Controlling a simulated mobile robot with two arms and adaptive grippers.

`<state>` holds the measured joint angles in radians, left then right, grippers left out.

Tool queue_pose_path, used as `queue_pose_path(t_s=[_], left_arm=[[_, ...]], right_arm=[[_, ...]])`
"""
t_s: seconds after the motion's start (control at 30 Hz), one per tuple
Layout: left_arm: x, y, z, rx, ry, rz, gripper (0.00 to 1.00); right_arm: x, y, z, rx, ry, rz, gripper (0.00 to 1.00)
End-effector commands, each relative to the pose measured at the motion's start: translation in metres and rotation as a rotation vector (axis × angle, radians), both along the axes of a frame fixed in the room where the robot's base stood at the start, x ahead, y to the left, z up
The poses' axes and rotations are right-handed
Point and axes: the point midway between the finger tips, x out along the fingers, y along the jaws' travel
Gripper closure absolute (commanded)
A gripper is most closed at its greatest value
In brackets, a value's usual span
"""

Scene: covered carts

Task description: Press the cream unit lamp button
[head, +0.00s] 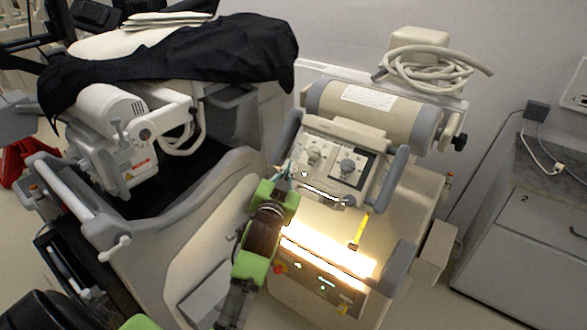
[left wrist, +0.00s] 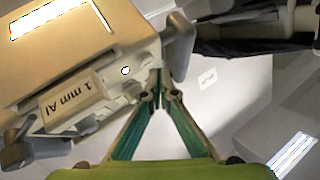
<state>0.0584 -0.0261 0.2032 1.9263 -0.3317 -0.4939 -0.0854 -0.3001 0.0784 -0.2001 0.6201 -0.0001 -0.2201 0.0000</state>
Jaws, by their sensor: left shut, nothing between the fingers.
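The cream unit (head: 420,215) stands right of centre in the head view, with a collimator head (head: 333,165) carrying two dials on its front. A small round white button (left wrist: 125,70) shows on the head's face in the left wrist view; I take it for the lamp button. My left gripper (head: 284,170) is shut and empty at the left edge of the collimator head. In the left wrist view its closed fingertips (left wrist: 160,92) are just right of the button, and I cannot tell whether they touch the unit. My right gripper is not in view.
A bright patch of light (head: 330,250) lies on the unit's lower body, above a control panel (head: 320,283). A yellow tape (head: 359,232) hangs beside it. Grey handles flank the head. Another unit under a black cover (head: 190,60) stands left; a grey cabinet (head: 530,250) is right.

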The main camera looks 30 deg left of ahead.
Motion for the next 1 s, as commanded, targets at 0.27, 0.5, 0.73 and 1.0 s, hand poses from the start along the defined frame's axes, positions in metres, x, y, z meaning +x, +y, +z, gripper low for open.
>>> queue_pose_path(t_s=[0.27,0.5,0.73,1.0], left_arm=[[-0.018,0.002,0.023,0.0,0.001,0.0,1.0],[-0.033,0.003,0.035,0.001,0.001,0.001,1.0],[-0.035,0.003,0.035,0.0,-0.001,0.001,1.0],[-0.035,0.003,0.035,0.0,0.0,0.0,1.0]], right_arm=[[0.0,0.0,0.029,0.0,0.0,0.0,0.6],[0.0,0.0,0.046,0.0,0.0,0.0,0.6],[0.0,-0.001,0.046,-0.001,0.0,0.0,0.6],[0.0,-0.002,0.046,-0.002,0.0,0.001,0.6]])
